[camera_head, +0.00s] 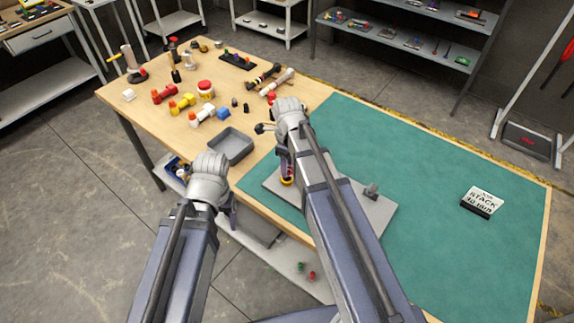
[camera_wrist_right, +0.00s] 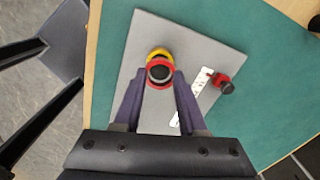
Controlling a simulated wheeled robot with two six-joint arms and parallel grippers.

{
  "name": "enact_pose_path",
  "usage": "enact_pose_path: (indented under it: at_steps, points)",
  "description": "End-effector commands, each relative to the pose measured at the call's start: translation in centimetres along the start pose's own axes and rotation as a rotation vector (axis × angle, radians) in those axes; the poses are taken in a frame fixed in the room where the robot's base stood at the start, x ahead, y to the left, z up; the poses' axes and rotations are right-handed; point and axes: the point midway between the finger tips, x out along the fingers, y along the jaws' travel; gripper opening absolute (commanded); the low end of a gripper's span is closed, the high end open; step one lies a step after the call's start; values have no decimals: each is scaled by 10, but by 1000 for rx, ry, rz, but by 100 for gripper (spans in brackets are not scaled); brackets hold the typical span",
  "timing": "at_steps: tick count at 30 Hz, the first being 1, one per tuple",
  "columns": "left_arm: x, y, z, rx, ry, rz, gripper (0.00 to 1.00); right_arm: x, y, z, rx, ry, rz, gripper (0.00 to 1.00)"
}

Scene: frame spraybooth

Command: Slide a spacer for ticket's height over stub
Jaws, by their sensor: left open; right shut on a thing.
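My right gripper (camera_wrist_right: 160,90) is shut on a red ring-shaped spacer (camera_wrist_right: 160,84) with a dark round centre, over the grey plate (camera_wrist_right: 150,28). A yellow ring (camera_wrist_right: 158,52) shows just beyond and below the spacer; it also shows in the head view (camera_head: 287,182). The stub cannot be made out separately; I cannot tell whether the red spacer is around it. The ticket (camera_head: 483,200), a white card on a black base, stands on the green mat; it reads "STACK" and a line like "40 mm". My left gripper (camera_head: 229,205) is open and empty beside the table's front edge.
A grey tray (camera_head: 231,147) stands left of the mat. Several coloured parts lie on the wood behind it. The mat's right side (camera_head: 450,260) is mostly clear.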

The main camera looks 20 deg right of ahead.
Motion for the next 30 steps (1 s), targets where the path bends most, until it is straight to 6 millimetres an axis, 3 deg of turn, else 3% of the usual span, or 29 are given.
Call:
enact_pose_path:
  at_steps: [30]
  points:
    - [26,2,-2,0,0,0,76,26,0,0,0,0,0,0]
